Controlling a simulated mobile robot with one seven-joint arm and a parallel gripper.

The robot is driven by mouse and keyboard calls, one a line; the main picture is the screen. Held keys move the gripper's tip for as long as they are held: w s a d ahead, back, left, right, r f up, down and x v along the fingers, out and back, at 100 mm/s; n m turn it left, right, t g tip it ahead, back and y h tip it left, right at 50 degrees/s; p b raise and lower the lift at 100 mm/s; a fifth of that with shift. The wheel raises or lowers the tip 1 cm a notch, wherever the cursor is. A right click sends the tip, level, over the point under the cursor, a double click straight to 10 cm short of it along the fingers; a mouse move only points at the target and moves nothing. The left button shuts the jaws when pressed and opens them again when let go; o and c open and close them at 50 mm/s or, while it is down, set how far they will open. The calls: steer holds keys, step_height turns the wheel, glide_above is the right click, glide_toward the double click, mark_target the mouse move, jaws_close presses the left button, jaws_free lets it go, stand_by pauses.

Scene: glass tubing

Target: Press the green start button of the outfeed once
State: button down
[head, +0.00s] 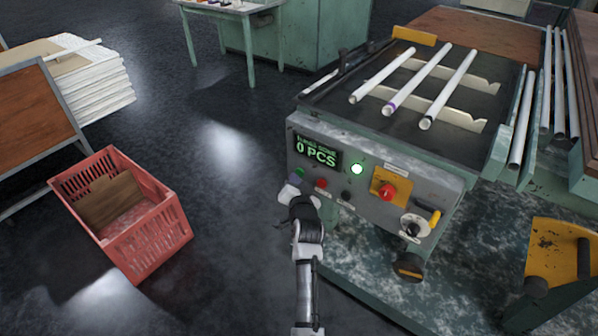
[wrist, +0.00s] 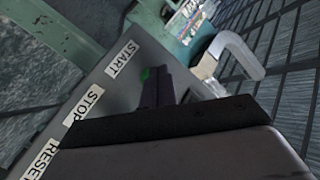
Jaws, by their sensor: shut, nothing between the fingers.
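The outfeed's control panel (head: 340,205) faces me and its display (head: 316,151) reads "0 PCS". The green start button (head: 299,173) sits at the panel's left end; in the wrist view a sliver of the green button (wrist: 145,75) shows beside my fingertips, by the START label (wrist: 122,58). My gripper (head: 293,184) is shut and empty, its tips right at the green button. The fingers hide most of the button in the wrist view. I cannot tell whether they touch it.
A red button (head: 321,184) is close to the right of the green one. Several glass tubes (head: 432,75) lie on top. A red crate (head: 125,212) stands left on the floor.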

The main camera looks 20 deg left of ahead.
steer(key=shift+s+a, duration=0.15)
steer(key=shift+s, duration=0.1)
steer(key=shift+s+a+p, duration=0.3)
steer(key=shift+s+p, duration=0.35)
steer(key=shift+s, duration=0.15)
steer(key=shift+s+a+p, duration=0.25)
steer(key=shift+s+p, duration=0.4)
steer(key=shift+s, duration=0.15)
steer(key=shift+s+a+p, duration=0.3)
steer(key=shift+s+p, duration=0.35)
steer(key=shift+s, duration=0.15)
